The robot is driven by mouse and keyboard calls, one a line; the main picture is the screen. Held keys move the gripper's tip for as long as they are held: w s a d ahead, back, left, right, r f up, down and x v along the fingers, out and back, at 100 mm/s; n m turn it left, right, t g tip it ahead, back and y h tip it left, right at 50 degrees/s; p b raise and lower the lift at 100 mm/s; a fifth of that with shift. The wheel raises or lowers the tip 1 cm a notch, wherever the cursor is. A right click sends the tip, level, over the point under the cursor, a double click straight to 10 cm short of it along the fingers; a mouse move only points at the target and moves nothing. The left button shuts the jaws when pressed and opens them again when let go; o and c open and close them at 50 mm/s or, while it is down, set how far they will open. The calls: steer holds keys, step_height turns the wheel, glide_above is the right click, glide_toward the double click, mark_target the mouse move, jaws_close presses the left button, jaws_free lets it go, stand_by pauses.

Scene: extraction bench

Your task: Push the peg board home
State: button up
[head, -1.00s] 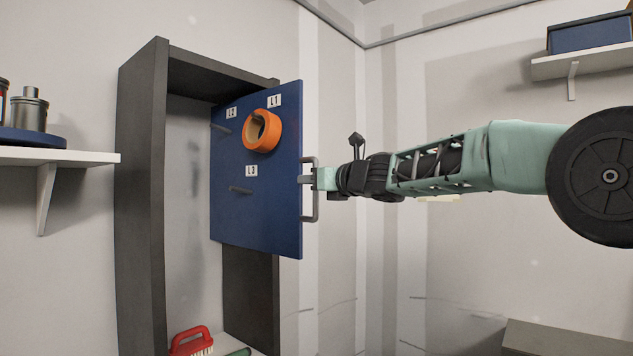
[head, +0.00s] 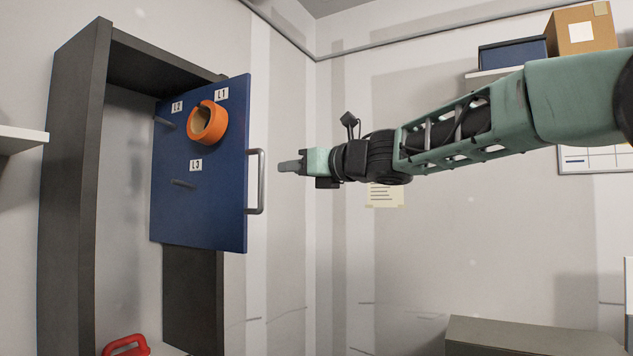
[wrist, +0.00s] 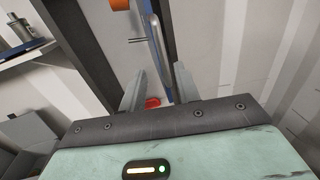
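The peg board (head: 215,225) is a blue panel standing partly out of a tall dark grey cabinet (head: 68,200). A grey bar handle (head: 261,182) is on its right edge. An orange ring (head: 207,123) hangs on the peg by label L1. The pegs by L2 (head: 164,121) and L3 (head: 184,184) are bare. My gripper (head: 281,167) is right of the handle, with a small gap between them. In the wrist view my gripper (wrist: 158,82) has its two fingers apart and nothing held. The handle (wrist: 157,40) and board edge show beyond the fingers.
A white shelf (head: 20,138) is at the left. A blue box (head: 512,54) and a cardboard box (head: 582,30) are on a shelf at the upper right. A grey cabinet or bench (head: 530,337) stands low at the right.

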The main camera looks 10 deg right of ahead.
steer(key=b+v, duration=0.1)
steer(key=v, duration=0.4)
steer(key=shift+s+d, duration=0.1)
stand_by(0.3)
steer(key=s+f+m+g+h, duration=0.2)
steer(key=s+f+m+h, duration=0.3)
steer(key=f+m, duration=0.75)
steer(key=s+f+m+g+h, duration=0.25)
steer(key=s+f+m, duration=0.45)
steer(key=f+m, duration=0.55)
steer(key=s+d+f+m+g+h, duration=0.1)
steer(key=s+d+f+m+g, duration=0.1)
steer(key=s+f, duration=0.4)
steer(key=s+d+f+m+g+h, duration=0.1)
steer(key=s+d+f+m+g, duration=0.1)
steer(key=s+f+m, duration=0.4)
steer(key=s+d+f+m+g+h, duration=0.2)
steer(key=s+f+m+g, duration=0.2)
steer(key=s+f, duration=0.4)
steer(key=s, duration=0.6)
steer(key=shift+s+d+g, duration=0.3)
steer(key=shift+g, duration=0.05)
